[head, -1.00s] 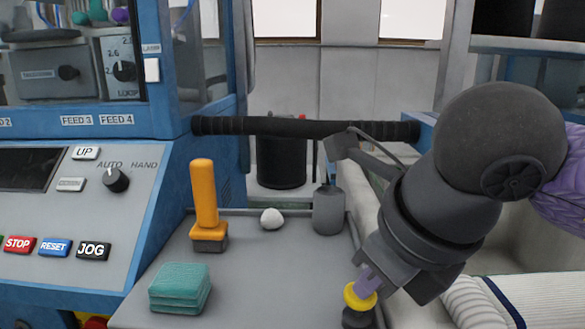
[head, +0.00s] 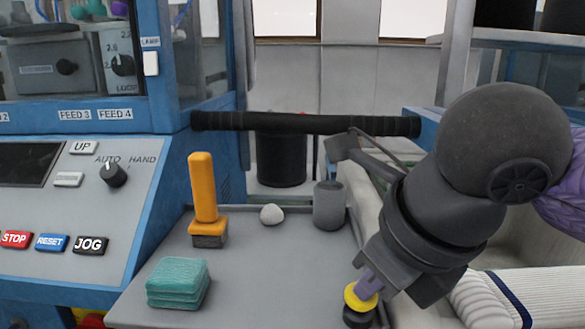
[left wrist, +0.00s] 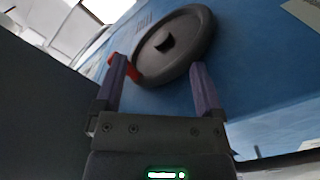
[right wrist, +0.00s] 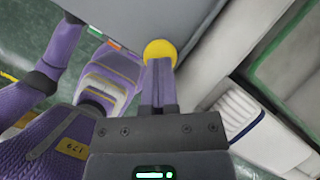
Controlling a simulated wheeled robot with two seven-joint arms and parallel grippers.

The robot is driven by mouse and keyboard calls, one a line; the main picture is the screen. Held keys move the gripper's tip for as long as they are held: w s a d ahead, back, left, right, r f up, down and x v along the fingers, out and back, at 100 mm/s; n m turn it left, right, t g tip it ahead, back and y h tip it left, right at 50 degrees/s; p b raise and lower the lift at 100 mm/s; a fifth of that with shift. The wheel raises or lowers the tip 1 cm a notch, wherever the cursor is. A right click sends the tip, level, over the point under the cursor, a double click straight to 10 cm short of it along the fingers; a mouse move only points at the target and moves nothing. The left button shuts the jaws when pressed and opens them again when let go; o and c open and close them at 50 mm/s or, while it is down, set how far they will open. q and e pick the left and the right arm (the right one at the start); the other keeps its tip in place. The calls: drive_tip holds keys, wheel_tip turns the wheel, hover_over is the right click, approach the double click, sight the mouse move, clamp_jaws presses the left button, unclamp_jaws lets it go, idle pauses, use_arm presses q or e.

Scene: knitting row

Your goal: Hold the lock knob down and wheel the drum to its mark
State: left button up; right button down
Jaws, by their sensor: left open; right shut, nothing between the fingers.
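The yellow lock knob (head: 359,299) sits on a black base at the front right of the grey shelf. My right gripper (head: 368,287) is shut and empty, its fingertips against the top of the knob. In the right wrist view, the knob (right wrist: 160,50) shows as a yellow disc at the ends of the closed fingers (right wrist: 158,65). In the left wrist view, a round grey handwheel (left wrist: 196,28) with a dark recess at its middle is on a blue panel. My left gripper (left wrist: 158,75) is open before it, one finger near a red piece (left wrist: 132,69). I cannot tell whether they touch. The drum is not clearly identifiable.
The grey shelf (head: 250,285) holds an orange-handled tool (head: 204,190), teal pads (head: 178,283), a white ball (head: 271,214) and a grey cup (head: 329,208). A control panel (head: 130,200) stands left. A black padded bar (head: 300,124) crosses behind. White ribbed fabric (head: 520,300) lies right.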

use_arm(q)
drive_tip(key=shift+c, duration=1.3)
drive_tip(key=d+r+m+g+h, duration=0.1)
drive_tip(key=d+m+g+h, duration=0.25)
drive_tip(key=d+m, duration=0.9)
drive_tip(key=s+a+r+m+t+y, duration=0.1)
drive_tip(key=s+a+r+m+y, duration=0.3)
drive_tip(key=a+r+m+y, duration=0.55)
drive_tip(key=w+a+f+m, duration=0.1)
drive_tip(key=w+a+f, duration=0.1)
drive_tip(key=w, duration=0.9)
drive_tip(key=shift+a+y, duration=0.3)
drive_tip(key=shift+a, duration=0.15)
drive_tip(key=shift+f, duration=0.1)
clamp_jaws()
